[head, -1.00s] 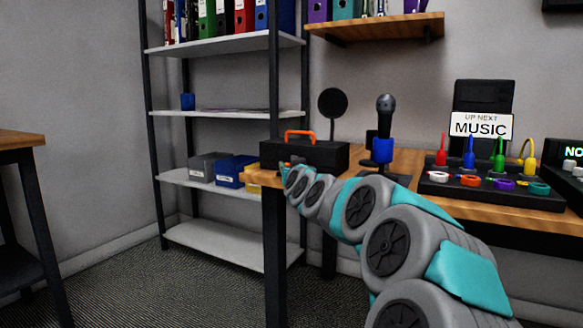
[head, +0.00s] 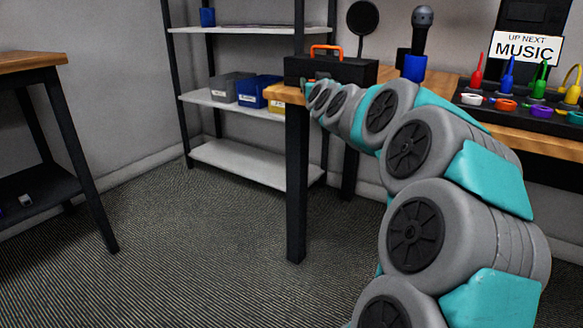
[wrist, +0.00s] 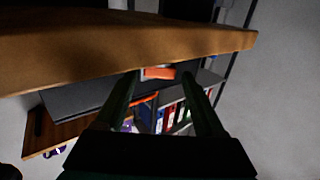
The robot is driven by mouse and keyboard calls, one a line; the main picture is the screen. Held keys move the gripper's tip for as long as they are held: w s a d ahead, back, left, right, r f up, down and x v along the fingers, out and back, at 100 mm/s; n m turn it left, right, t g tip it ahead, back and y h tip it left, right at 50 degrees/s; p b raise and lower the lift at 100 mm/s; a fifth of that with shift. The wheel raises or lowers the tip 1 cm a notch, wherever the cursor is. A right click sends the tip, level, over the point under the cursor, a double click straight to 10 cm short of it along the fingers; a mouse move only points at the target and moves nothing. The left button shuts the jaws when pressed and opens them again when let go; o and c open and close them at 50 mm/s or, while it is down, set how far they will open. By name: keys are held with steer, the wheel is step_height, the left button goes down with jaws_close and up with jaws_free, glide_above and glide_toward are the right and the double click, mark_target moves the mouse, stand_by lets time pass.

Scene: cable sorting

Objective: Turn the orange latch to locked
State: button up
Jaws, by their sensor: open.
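A black case (head: 335,72) with an orange handle (head: 326,47) on top stands on the near left end of the wooden table in the head view. In the wrist view, which looks upside down, a short orange piece (wrist: 159,73), seemingly the latch, shows on the dark case (wrist: 80,97). My gripper (wrist: 160,78) is open, its two dark fingers either side of that piece in the picture. I cannot tell whether they touch it or how the latch is turned. In the head view my arm hides the fingertips and the case's lower front.
The wooden table edge (wrist: 110,48) runs close by the fingers in the wrist view. A microphone on a blue base (head: 415,68) stands right of the case, then a rack of coloured cables (head: 520,112). Grey shelves (head: 250,160) stand behind. The floor left of the table is clear.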

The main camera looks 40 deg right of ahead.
steer(key=shift+m+h, duration=0.3)
steer(key=shift+h, duration=0.1)
